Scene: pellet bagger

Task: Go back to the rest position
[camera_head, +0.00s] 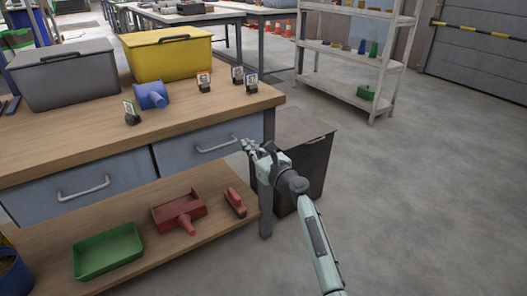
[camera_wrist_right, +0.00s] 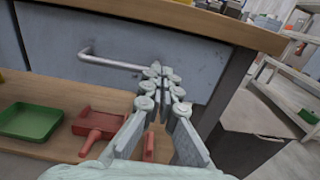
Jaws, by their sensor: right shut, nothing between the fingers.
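My right gripper (camera_head: 247,146) is in front of the workbench's right drawer, near the right end of its metal handle (camera_head: 215,146). In the right wrist view its fingertips (camera_wrist_right: 157,72) are together and hold nothing. They appear beside the end of the drawer handle (camera_wrist_right: 112,62); I cannot tell whether they touch it. The right drawer (camera_head: 190,152) looks closed. My left gripper is not in either view.
The workbench (camera_head: 165,121) bears a grey bin (camera_head: 62,78), a yellow bin (camera_head: 168,58) and a blue scoop (camera_head: 151,96). A green tray (camera_head: 107,250) and red dustpan (camera_head: 178,211) lie on its lower shelf. A dark bin (camera_head: 312,165) stands right of it. Floor at right is clear.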

